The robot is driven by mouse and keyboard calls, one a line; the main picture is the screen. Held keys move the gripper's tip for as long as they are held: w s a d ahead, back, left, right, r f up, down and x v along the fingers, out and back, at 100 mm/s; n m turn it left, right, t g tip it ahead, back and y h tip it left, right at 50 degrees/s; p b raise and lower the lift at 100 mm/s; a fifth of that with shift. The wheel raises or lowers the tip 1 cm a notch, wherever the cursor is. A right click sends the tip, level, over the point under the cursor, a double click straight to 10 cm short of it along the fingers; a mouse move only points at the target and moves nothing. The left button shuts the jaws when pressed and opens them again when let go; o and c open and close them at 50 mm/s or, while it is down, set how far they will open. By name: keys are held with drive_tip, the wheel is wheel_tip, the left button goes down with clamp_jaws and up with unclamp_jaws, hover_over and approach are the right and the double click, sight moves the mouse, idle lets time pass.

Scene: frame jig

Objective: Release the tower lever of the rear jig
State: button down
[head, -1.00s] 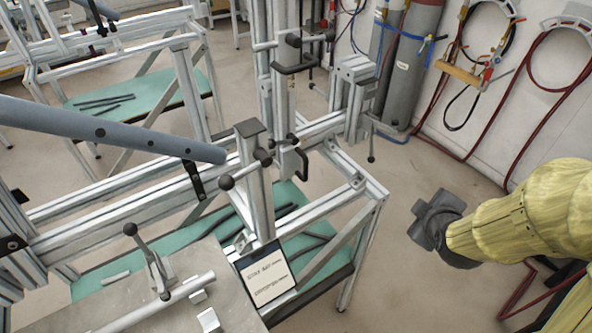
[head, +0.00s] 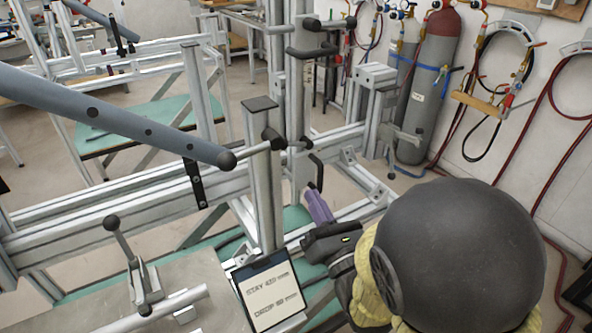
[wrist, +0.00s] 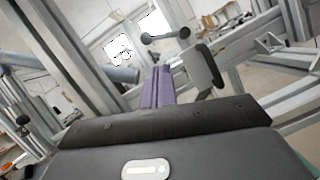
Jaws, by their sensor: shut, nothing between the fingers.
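My gripper (head: 312,190) has narrow purple fingers, shut and empty. In the head view they point up beside the tower, with the tips just below or in front of a dark bent lever handle (head: 317,172). I cannot tell whether they touch it. In the wrist view the shut fingers (wrist: 160,70) point at the tower area, with a dark paddle-like handle (wrist: 203,68) just to their right and a ball-ended bar (wrist: 165,36) ahead. The near post (head: 262,185) carries a ball-ended clamp bar. The taller post (head: 298,100) behind bears another black-handled clamp (head: 312,52) higher up.
A grey tube (head: 120,110) crosses from the left to the near post. A lever with a black ball (head: 112,223) stands on the plate at lower left. A printed sign (head: 270,293) stands in front. Gas cylinders (head: 425,95) and hoses line the right wall.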

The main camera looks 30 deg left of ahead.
sight(295, 143)
drive_tip(key=shift+r, duration=0.1)
drive_tip(key=p+x, duration=0.2)
drive_tip(key=x, duration=0.8)
drive_tip(key=shift+w, duration=0.1)
